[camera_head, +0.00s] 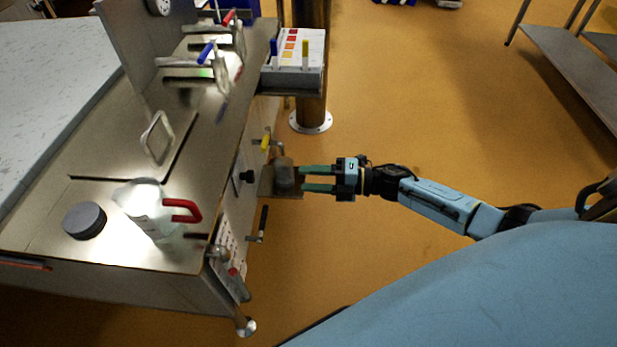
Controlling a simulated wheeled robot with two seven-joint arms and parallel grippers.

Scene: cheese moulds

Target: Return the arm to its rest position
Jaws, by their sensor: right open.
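My right arm (440,201) reaches in from the right, stretched out level toward the steel counter (110,185). My right gripper (302,179) is open, with two green fingers pointing left. Its fingertips are close to a small grey block-like thing (284,173) on a brownish ledge (267,190) at the counter's side. Whether the fingertips touch it I cannot tell. My left gripper is not in view.
A jug with a red handle (183,211) and a dark round disc (84,220) stand on the counter. A yellow-handled valve (265,142) and a black knob (247,177) stick out from its side.

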